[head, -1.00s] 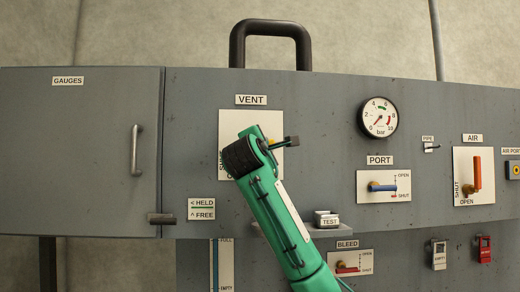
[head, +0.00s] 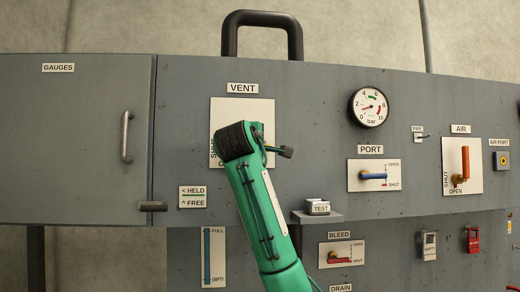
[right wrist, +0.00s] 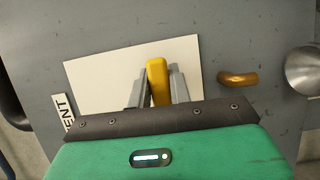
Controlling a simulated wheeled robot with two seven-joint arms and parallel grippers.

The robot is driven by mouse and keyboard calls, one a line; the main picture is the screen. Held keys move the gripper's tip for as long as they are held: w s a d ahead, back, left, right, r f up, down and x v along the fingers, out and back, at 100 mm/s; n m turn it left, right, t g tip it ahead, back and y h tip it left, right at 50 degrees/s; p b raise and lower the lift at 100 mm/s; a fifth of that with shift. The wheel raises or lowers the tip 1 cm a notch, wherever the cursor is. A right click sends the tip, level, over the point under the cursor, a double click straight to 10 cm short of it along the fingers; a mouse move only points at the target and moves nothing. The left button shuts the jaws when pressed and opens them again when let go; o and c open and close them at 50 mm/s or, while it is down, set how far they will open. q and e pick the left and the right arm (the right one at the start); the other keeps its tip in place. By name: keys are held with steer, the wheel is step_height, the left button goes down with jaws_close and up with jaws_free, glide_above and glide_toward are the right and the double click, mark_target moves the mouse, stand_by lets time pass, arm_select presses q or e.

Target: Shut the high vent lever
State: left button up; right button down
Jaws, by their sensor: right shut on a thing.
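The vent lever shows in the right wrist view as a yellow handle (right wrist: 157,80) in front of a pale plate (right wrist: 100,82). My right gripper (right wrist: 158,88) is shut on it, with a grey finger on each side. In the head view, my green right arm and dark wrist cover the lever and much of the vent plate (head: 258,112) below the VENT label (head: 242,88). Part of the SHUT mark shows at the plate's left edge; the lower mark is mostly hidden. The lever's exact angle cannot be told. My left gripper is not in view.
A small ledge with a TEST block (head: 318,207) juts out right of my forearm. A pressure gauge (head: 368,107), blue PORT lever (head: 373,176) and orange AIR lever (head: 465,162) are further right. A cabinet door handle (head: 126,137) is left. A curved orange-brown piece (right wrist: 238,78) is beside the plate.

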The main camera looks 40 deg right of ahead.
steer(key=shift+f, duration=0.15)
steer(key=c, duration=1.3)
jaws_free()
steer(key=b+v, duration=0.5)
steer(key=v, duration=0.8)
steer(key=shift+s+a, duration=0.25)
steer(key=shift+a, duration=0.1)
